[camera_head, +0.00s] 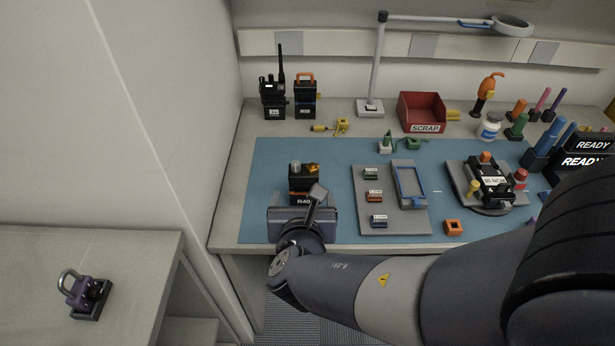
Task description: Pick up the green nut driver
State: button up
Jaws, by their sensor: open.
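A grey tray (392,225) with small modules and a fixture (487,184) lie on the mat. A red SCRAP bin (422,112), a lamp post (376,70) and a white bottle (489,127) stand behind. My arm crosses the front right. A purple padlock-like object (83,295) sits on the left counter.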

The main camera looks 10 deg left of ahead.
aim_at(521, 119)
jog(key=i+l+u, duration=0.1)
jog(key=l, duration=0.35)
jog(key=i+l+u, duration=0.1)
jog(key=l, duration=0.4)
jog(key=i+l, duration=0.25)
jog(key=l, duration=0.25)
jog(key=i+l+u, duration=0.15)
jog(key=l, duration=0.35)
jog(key=l+u, duration=0.1)
jog(key=l, duration=0.4)
jog(key=i, duration=0.05)
